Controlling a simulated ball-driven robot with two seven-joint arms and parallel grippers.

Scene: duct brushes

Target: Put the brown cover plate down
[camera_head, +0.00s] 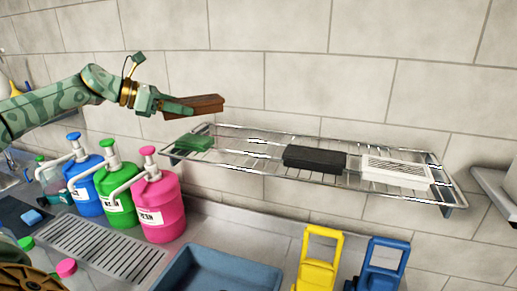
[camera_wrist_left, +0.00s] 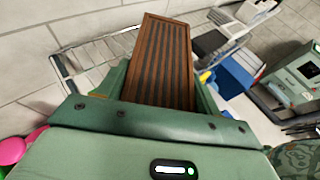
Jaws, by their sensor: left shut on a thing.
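The brown cover plate (camera_head: 196,106) is a flat, slatted block held in my left gripper (camera_head: 160,103), above the left end of the wire wall shelf (camera_head: 270,172). In the left wrist view the brown cover plate (camera_wrist_left: 160,62) sticks out between the fingers of my left gripper (camera_wrist_left: 160,85), which is shut on it. The plate is clear of the shelf in the head view. On the shelf are a green block (camera_head: 193,143) at the left end, a black block (camera_head: 314,159) right of the middle and a white slatted plate (camera_head: 396,172) at the right. My right gripper does not show.
Blue (camera_head: 84,186), green (camera_head: 116,197) and pink (camera_head: 155,205) pump bottles stand below the shelf's left end. A blue basin (camera_head: 215,270), a yellow stand (camera_head: 318,260) and a blue stand (camera_head: 376,266) are below. The shelf is bare between the green and black blocks.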

